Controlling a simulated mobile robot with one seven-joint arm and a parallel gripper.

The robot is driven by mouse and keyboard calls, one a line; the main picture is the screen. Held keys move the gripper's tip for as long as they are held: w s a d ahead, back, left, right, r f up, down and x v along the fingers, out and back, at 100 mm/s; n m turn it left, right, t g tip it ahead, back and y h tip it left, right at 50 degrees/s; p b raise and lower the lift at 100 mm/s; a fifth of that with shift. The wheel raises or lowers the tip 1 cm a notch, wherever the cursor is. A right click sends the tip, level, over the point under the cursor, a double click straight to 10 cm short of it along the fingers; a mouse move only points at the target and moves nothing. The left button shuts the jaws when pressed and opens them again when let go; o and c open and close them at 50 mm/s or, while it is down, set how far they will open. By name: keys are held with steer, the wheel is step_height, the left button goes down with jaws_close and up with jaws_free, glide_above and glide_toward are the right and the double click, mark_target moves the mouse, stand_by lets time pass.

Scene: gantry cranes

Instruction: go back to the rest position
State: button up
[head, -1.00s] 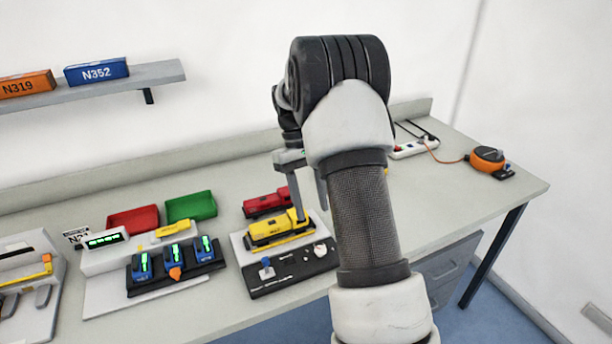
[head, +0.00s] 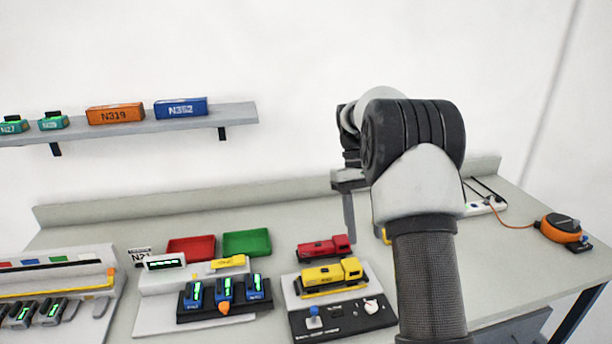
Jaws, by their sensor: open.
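My gripper (head: 365,218) hangs above the bench to the right of the two toy trucks, partly hidden behind my own arm. One finger shows clearly and points down, the other mostly hidden; the jaws are open with nothing seen between them. The yellow truck (head: 331,277) stands on the white and black control base (head: 345,318), apart from the gripper. The red truck (head: 324,248) stands just behind the yellow one.
The bench (head: 110,232) holds red (head: 191,248) and green (head: 247,242) trays, a charger stand (head: 228,302) with blue devices, and an orange tape reel (head: 560,228). A wall shelf (head: 150,122) carries orange (head: 115,115) and blue (head: 181,108) boxes. Air above the bench is free.

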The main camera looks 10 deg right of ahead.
steer(key=s+a+r+t+p, duration=0.25)
steer(key=s+r, duration=0.25)
steer(key=r, duration=0.3)
steer(key=s+a+r+t+p, duration=0.1)
steer(key=s+a+r+t, duration=0.1)
steer(key=s+a+r, duration=0.35)
steer(key=s+a+r+t+p, duration=0.1)
steer(key=s+t, duration=0.1)
steer(key=s, duration=0.5)
steer(key=s+a+r+m+t+p, duration=0.1)
steer(key=s+a+r+t, duration=0.1)
steer(key=s, duration=0.5)
steer(key=shift+s+a+t+y+p, duration=0.3)
steer(key=shift+s+t, duration=0.1)
steer(key=shift+t, duration=0.35)
